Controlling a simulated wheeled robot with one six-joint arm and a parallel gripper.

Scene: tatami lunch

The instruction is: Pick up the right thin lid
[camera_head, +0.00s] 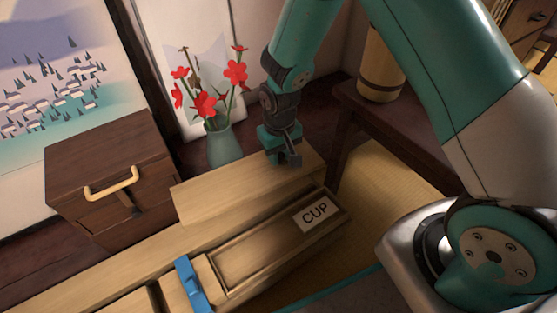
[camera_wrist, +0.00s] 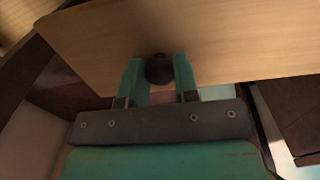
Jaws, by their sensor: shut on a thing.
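The right thin lid (camera_head: 235,187) is a flat, pale wooden board behind the open compartment marked CUP. It also fills the upper part of the wrist view (camera_wrist: 225,45), with a dark round knob (camera_wrist: 159,69) on it. My gripper (camera_head: 291,160) is at the lid's right end in the head view. In the wrist view its two green fingers (camera_wrist: 159,80) are shut on the knob from both sides. I cannot tell whether the lid is touching the box beneath it.
The long wooden box (camera_head: 268,248) has a CUP label (camera_head: 315,213) and a blue strap-like piece (camera_head: 193,284). A vase with red flowers (camera_head: 223,147) stands close behind the lid. A dark drawer chest (camera_head: 110,170) is at left, and a wooden canister (camera_head: 380,65) stands on a dark bench.

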